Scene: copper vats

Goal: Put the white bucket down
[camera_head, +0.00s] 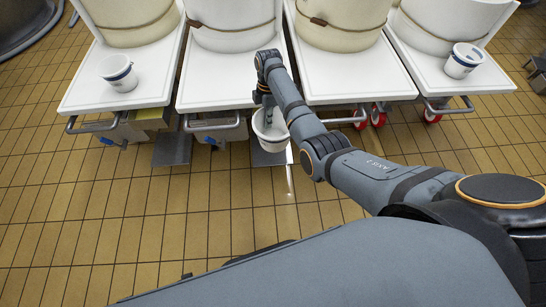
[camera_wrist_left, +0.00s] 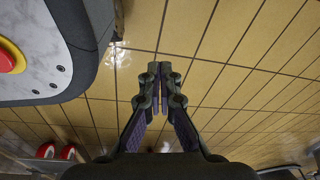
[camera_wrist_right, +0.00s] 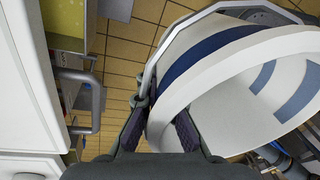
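The white bucket (camera_head: 268,131) with a blue band hangs from my right gripper (camera_head: 265,97), in front of the white carts and over the tiled floor. In the right wrist view the bucket (camera_wrist_right: 240,85) fills the right side, tilted, with its open mouth and inside showing. My right gripper (camera_wrist_right: 160,115) is shut on its rim, one finger on each side of the wall. My left gripper (camera_wrist_left: 160,75) shows only in its wrist view, fingertips together, empty, above the floor.
White carts (camera_head: 225,85) stand in a row at the back, carrying large pale vats. Similar white buckets stand on the left cart (camera_head: 118,72) and the right cart (camera_head: 463,60). Cart handles (camera_head: 213,123) jut towards me. The tiled floor (camera_head: 130,215) is clear at left.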

